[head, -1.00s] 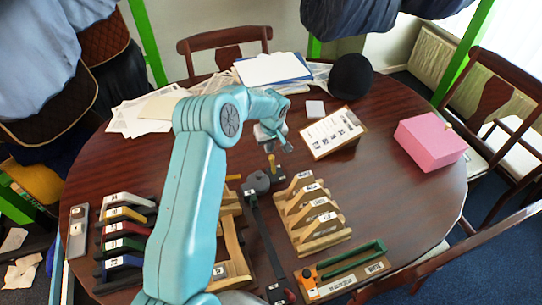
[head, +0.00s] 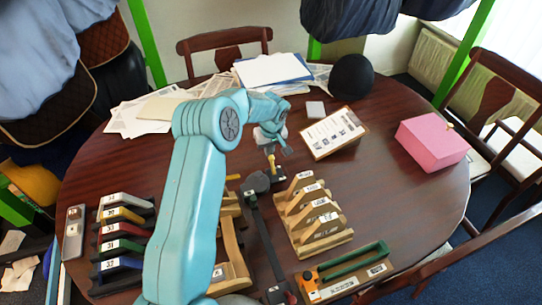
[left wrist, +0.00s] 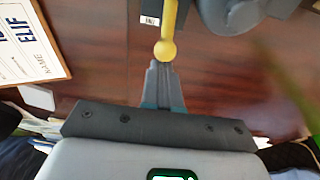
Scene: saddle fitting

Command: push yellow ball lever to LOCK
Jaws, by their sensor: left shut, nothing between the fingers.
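The yellow ball lever (head: 271,166) stands at the far end of a dark fixture (head: 257,183), near the table's middle. In the left wrist view its yellow ball (left wrist: 165,50) is at the top centre, with the yellow rod running up out of the picture. My left gripper (head: 277,151) is shut and empty, just beyond the lever on the far side. In the left wrist view its fingertips (left wrist: 163,66) are right at the ball, touching or almost touching it. A white label (left wrist: 150,19) beside the rod is too small to read. My right gripper is not in view.
A clipboard (head: 334,133) lies right of the gripper, and a pink box (head: 431,141) sits farther right. Wooden racks (head: 318,222) and a tray with a green handle (head: 345,270) stand nearer. Coloured numbered pieces (head: 122,229) are at left. Papers lie behind.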

